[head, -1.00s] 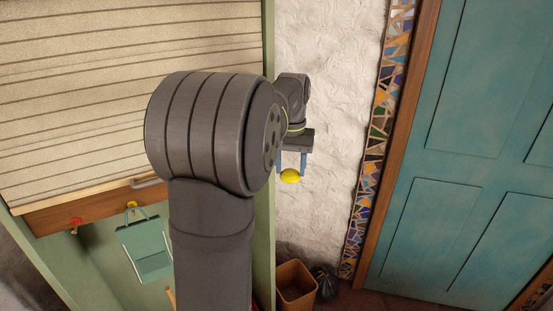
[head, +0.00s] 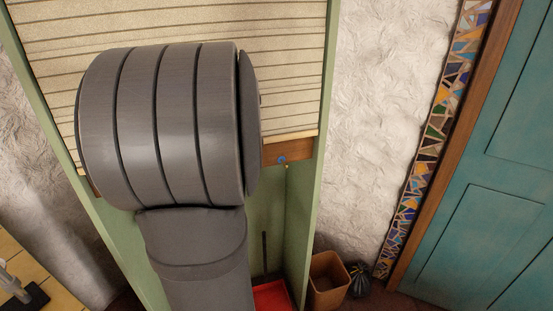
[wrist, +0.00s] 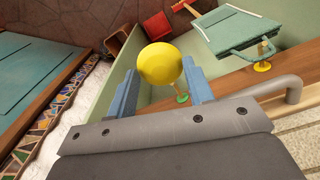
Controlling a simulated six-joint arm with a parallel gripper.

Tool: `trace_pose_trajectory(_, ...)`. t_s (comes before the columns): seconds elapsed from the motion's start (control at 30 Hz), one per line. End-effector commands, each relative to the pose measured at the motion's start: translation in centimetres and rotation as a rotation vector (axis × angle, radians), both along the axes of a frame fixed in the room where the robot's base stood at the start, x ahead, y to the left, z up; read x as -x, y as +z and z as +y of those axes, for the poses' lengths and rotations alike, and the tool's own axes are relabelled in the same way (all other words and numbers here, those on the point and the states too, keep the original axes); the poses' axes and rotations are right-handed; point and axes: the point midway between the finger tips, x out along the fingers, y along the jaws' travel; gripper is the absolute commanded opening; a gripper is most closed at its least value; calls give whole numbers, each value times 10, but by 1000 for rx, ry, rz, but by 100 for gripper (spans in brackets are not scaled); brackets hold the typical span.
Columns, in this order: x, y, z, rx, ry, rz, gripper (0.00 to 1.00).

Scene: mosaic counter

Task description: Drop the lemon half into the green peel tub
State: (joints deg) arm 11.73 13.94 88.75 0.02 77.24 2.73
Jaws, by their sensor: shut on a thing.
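My gripper (wrist: 160,70) shows in the wrist view with its two blue fingers closed on the lemon half (wrist: 160,62). The lemon half is yellow and rounded, and it sits between the fingertips. Its cut face does not show. In the head view my gripper and the lemon half are not visible, and my large grey arm fills the left middle. I cannot make out the green peel tub in either current view.
A green-framed cupboard (head: 302,215) with a slatted shutter (head: 290,70) stands behind my arm. A metal handle (wrist: 265,88) and a hanging teal object (wrist: 232,32) are near my gripper. A brown bin (head: 328,284) stands on the floor. A yellow-tiled surface (head: 22,262) is at far left.

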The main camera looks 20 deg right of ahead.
Motion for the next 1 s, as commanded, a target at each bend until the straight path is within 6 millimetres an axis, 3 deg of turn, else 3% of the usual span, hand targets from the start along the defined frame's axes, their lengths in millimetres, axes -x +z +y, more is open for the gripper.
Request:
trace_pose_trajectory(0.03,3,-1,20,0,41,-1,24)
trace_pose_trajectory(0.2,16,-6,79,0,180,0,24)
trace_pose_trajectory(0.5,51,-17,177,0,453,0,24)
trace_pose_trajectory(1.0,85,-34,349,0,935,1,24)
